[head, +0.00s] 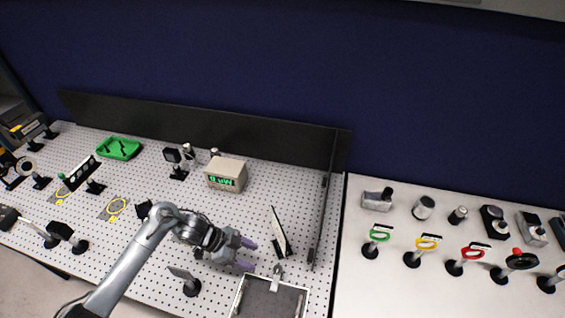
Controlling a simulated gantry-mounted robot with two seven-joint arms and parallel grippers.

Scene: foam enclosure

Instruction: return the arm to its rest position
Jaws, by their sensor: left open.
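My left arm comes in from the lower left and reaches over the perforated board (140,235). My left gripper (250,255) is at its end, with two purple-tipped fingers spread apart and nothing seen between them. The fingers point right, towards an upright thin plate on a black stand (279,232); a small gap seems to lie between, but I cannot tell the depth. My right gripper and arm are not in this view.
A grey-rimmed tray (237,298) lies in front of the gripper. A short post (190,285) stands below the arm. A beige display box (225,174) and a green tray (118,148) stand behind. Coloured-handled parts (376,240) line the white table at right.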

